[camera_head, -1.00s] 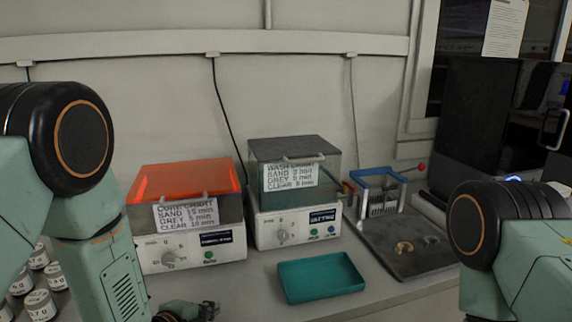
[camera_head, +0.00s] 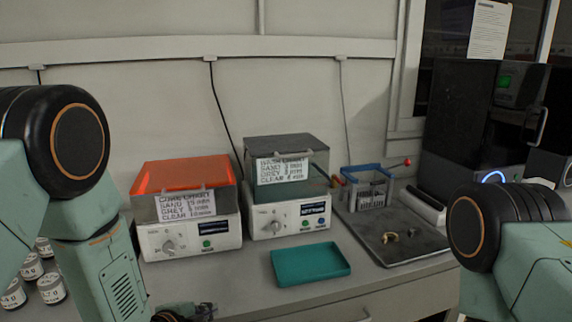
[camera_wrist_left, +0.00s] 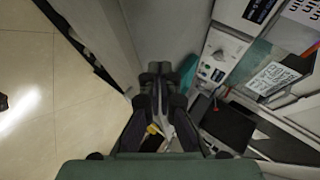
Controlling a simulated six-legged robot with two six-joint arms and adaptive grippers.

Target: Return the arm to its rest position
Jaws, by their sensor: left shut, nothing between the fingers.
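My left gripper (camera_head: 190,312) shows only partly at the bottom edge of the head view, beside the lower end of my left arm. In the left wrist view, its fingers (camera_wrist_left: 160,78) are together with nothing between them. The gripper is near the front of the bench, left of the teal tray (camera_head: 310,263) and apart from it. My right arm enters from the right in the head view; its gripper is out of frame.
An orange-lidded cure unit (camera_head: 190,235) and a grey-lidded wash unit (camera_head: 290,217) stand on the bench. Several labelled jars (camera_head: 32,267) stand left; a black machine (camera_head: 460,130) stands right.

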